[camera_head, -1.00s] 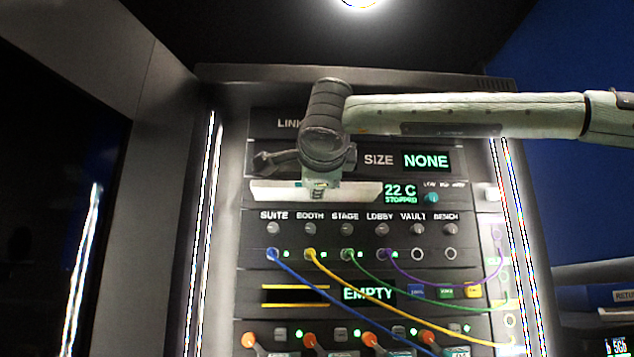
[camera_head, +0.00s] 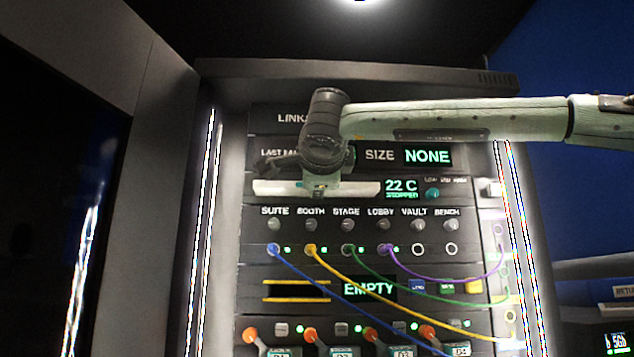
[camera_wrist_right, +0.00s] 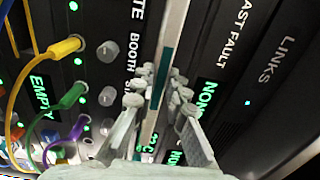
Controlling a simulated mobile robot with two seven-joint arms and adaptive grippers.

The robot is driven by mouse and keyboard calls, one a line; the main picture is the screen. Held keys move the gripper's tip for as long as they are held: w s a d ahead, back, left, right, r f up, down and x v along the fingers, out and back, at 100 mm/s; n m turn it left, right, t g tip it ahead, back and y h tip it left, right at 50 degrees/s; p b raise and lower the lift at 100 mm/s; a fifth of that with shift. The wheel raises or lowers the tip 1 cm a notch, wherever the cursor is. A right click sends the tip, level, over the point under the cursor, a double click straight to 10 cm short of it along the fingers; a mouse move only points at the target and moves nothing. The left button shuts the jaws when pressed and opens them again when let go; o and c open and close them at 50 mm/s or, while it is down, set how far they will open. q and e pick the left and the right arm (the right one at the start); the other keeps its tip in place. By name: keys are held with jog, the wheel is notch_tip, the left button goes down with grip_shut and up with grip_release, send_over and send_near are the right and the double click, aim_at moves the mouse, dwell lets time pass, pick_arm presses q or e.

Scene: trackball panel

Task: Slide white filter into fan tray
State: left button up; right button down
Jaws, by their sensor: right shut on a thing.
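The white filter (camera_head: 355,188) is a long pale strip with a teal part, lying level across the fan tray row (camera_head: 467,188), left of its "22 C STOPPED" display. My right gripper (camera_head: 319,190) is shut on the filter near its middle, with the wrist above it hiding part of the panel. In the right wrist view the filter (camera_wrist_right: 175,35) runs between the fingers (camera_wrist_right: 154,92) and shows a teal band. The slot behind the filter is hidden, so I cannot tell how deep it sits. My left gripper is not in view.
Blue, yellow, green and purple cables (camera_head: 445,281) hang from the sockets below the fan tray. A knob (camera_head: 432,194) sits right of the display. An "EMPTY" bay (camera_head: 296,291) and orange-tipped levers (camera_head: 310,334) lie lower. A dark door panel (camera_head: 160,70) stands at left.

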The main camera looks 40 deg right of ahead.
jog(key=shift+w+d, duration=0.2)
jog(key=shift+w, duration=0.15)
jog(key=c, duration=1.5)
grip_release()
jog(key=shift+o, duration=0.2)
jog(key=v, duration=1.2)
